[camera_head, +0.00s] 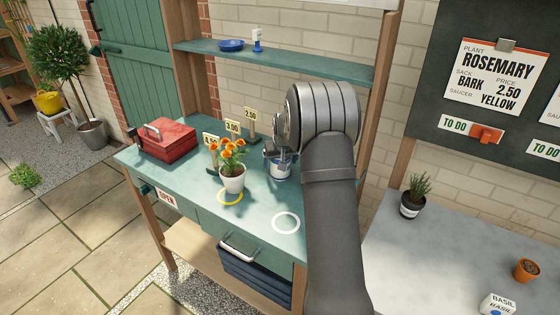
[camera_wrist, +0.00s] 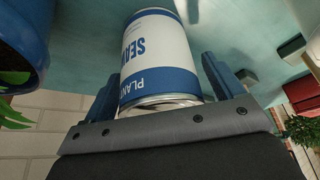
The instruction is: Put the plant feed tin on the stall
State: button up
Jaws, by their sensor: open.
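The plant feed tin (camera_head: 281,171), white with blue bands, stands upright on the green top of the stall (camera_head: 180,184), behind the white ring. In the wrist view the tin (camera_wrist: 160,55) fills the space between the two fingers of my gripper (camera_wrist: 158,85), with part of its label readable. My gripper (camera_head: 281,150) is open around the tin. Whether a finger touches it I cannot tell. In the head view my arm hides the stall top to the right of the tin.
A potted orange flower (camera_head: 232,178) stands left of the tin, by a yellow ring (camera_head: 231,197). A white ring (camera_head: 286,222) lies bare in front. Price signs (camera_head: 250,118) and a red box (camera_head: 166,141) stand further left. In the wrist view a blue pot (camera_wrist: 28,35) is close beside my gripper.

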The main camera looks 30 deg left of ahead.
jog(key=v, duration=1.2)
jog(key=x, duration=1.2)
jog(key=shift+f, duration=0.25)
notch_tip(320, 180, up, 3)
jog(key=shift+r, duration=0.75)
jog(key=shift+f, duration=0.1)
